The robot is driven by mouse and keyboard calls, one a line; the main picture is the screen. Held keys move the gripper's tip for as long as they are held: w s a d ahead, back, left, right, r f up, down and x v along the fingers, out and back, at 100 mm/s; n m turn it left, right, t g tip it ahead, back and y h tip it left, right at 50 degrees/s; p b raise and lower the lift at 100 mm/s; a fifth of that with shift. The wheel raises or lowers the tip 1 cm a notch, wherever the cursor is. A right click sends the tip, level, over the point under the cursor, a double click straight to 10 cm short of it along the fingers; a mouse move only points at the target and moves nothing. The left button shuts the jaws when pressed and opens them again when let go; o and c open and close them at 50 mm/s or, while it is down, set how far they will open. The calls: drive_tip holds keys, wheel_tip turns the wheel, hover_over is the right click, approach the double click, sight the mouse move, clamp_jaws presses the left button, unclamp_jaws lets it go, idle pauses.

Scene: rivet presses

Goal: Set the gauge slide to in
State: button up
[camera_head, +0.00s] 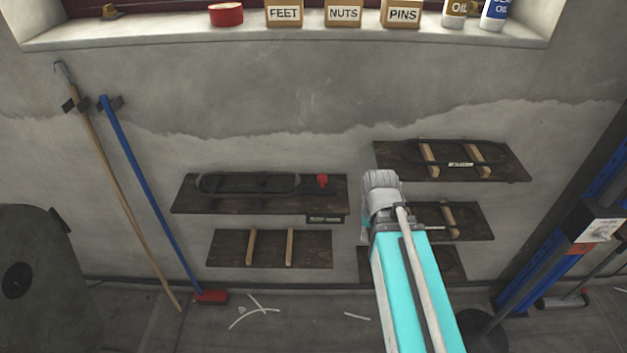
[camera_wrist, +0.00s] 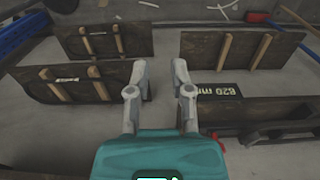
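No part is clearly marked as the gauge slide. A red knob (camera_head: 322,181) stands at the right end of a dark looped bar (camera_head: 245,185) on the upper left board (camera_head: 185,198). A small red spot (camera_wrist: 217,140) beside my gripper in the wrist view may be the same knob. A black label reading 820 mm (camera_wrist: 220,89) sits at that board's edge. My gripper (camera_wrist: 159,66) is open and empty, its two fingers apart over the gap between boards. In the head view, my arm reaches up from the lower right, and its fingertips cannot be made out.
The upper right board (camera_head: 510,165) carries another looped bar and wooden strips. More boards sit below, partly behind my arm. A blue upright (camera_head: 570,260) stands at right. Two long-handled tools lean at left. Boxes and bottles line the sill (camera_head: 120,37). White scraps lie on the floor.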

drive_tip(key=o, duration=0.6)
drive_tip(key=shift+m, duration=0.9)
drive_tip(key=w+r+p, duration=0.1)
drive_tip(key=w, duration=0.1)
drive_tip(key=w+a+r+p, duration=0.1)
drive_tip(key=w, duration=0.1)
drive_tip(key=w+r+p, duration=0.1)
drive_tip(key=w, duration=0.1)
drive_tip(key=shift+a+r, duration=0.2)
drive_tip(key=shift+a, duration=0.2)
drive_tip(key=shift+c, duration=0.2)
wheel_tip(320, 180, up, 9)
drive_tip(key=m+p, duration=0.7)
drive_tip(key=p, duration=0.2)
hover_over(323, 176)
drive_tip(key=shift+a, duration=0.1)
drive_tip(key=shift+f, duration=0.15)
wheel_tip(323, 176, down, 13)
drive_tip(key=b, duration=1.3)
drive_tip(key=shift+f+b, duration=0.2)
drive_tip(key=shift+b, duration=0.1)
clamp_jaws()
